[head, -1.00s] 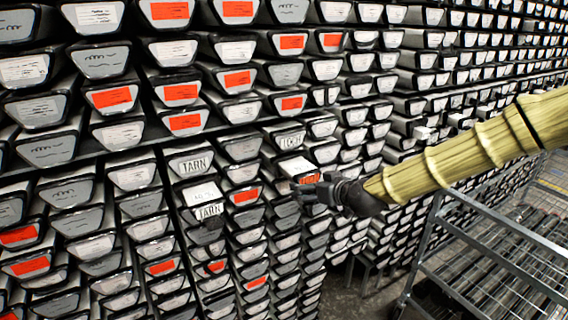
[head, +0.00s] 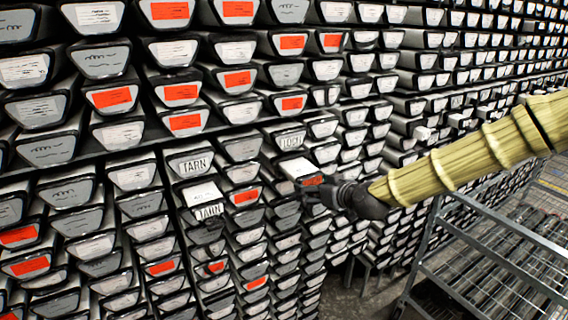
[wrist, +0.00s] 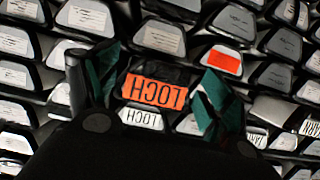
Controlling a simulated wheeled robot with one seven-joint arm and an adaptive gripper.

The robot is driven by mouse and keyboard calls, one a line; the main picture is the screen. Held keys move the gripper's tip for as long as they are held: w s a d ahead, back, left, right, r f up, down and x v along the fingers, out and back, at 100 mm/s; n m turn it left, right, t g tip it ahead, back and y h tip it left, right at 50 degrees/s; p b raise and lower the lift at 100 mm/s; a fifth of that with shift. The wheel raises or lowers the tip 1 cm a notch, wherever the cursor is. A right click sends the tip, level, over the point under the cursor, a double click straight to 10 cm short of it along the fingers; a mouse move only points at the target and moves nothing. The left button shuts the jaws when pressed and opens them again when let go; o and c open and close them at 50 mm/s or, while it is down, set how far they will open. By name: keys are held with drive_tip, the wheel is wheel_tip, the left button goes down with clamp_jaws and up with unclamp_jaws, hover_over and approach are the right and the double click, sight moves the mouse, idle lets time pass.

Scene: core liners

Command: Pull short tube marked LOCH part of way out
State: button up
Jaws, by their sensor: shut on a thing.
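The tube with the orange label marked LOCH (head: 313,181) sticks out of the rack, with part of its pale top showing in the head view. In the wrist view its orange label (wrist: 152,91) appears upside down between my green-padded fingers. My gripper (wrist: 158,80) is shut on this tube from both sides; in the head view the gripper (head: 322,193) is dark and partly hides it. A tube with a white label also marked LOCH (head: 291,141) sits above it, further back. That white label (wrist: 141,118) shows below the orange one in the wrist view.
A tube marked TARN (head: 209,211) sticks out to the left, below another TARN tube (head: 190,165) set further in. Packed rows of tubes surround my gripper. A metal trolley (head: 490,262) stands at the lower right.

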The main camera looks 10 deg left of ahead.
drive_tip(key=s+d, duration=0.3)
drive_tip(key=s, duration=0.2)
drive_tip(key=shift+d, duration=0.3)
idle(0.4)
drive_tip(key=o, duration=1.8)
